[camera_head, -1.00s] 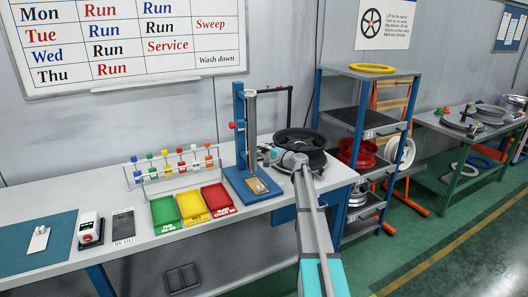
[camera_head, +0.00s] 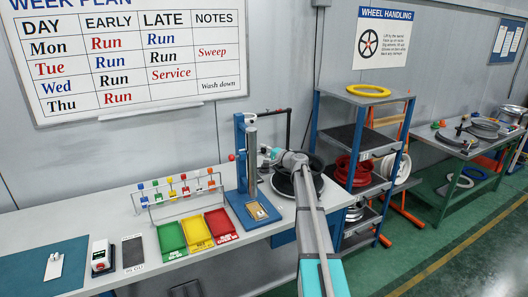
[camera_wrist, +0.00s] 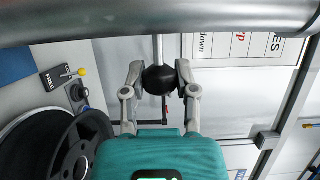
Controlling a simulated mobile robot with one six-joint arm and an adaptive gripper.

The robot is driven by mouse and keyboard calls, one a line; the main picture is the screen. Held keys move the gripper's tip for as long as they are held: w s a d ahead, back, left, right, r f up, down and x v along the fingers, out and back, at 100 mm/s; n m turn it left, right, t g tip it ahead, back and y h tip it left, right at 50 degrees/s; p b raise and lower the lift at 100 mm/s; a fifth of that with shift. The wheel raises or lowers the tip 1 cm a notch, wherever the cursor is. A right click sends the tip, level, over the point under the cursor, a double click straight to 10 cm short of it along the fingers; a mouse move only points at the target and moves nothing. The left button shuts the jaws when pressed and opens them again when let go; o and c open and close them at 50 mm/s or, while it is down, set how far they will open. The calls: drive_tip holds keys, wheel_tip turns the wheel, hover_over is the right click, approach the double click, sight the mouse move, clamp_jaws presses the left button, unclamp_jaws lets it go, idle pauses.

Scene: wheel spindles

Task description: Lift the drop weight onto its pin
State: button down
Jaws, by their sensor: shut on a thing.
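The drop-weight stand is a blue upright (camera_head: 240,150) on a blue base, with a steel cylinder (camera_head: 251,165) along its right side, in the head view. A red knob (camera_head: 232,157) sticks out on its left; I cannot tell if this is the pin. My gripper (camera_head: 268,153) is just right of the cylinder. In the wrist view my gripper (camera_wrist: 160,90) is shut on a black ball knob (camera_wrist: 160,79), one finger on each side. A thin rod (camera_wrist: 158,48) runs from the knob towards a large steel cylinder (camera_wrist: 150,18). Where the weight ends is hidden.
A dark wheel (camera_head: 285,184) lies below my arm, close by in the wrist view (camera_wrist: 70,150). A "FREE" plate (camera_wrist: 57,78) with a yellow-tipped lever is near it. Coloured trays (camera_head: 197,232) stand left of the stand. A blue-posted rack (camera_head: 314,130) is at right.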

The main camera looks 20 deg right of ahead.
drive_tip(key=shift+r+p, duration=1)
drive_tip(key=shift+r, duration=0.5)
drive_tip(key=shift+c, duration=1.8)
unclamp_jaws()
drive_tip(key=shift+w+f, duration=0.1)
drive_tip(key=shift+w, duration=0.05)
drive_tip(key=shift+d, duration=0.1)
drive_tip(key=v, duration=1.2)
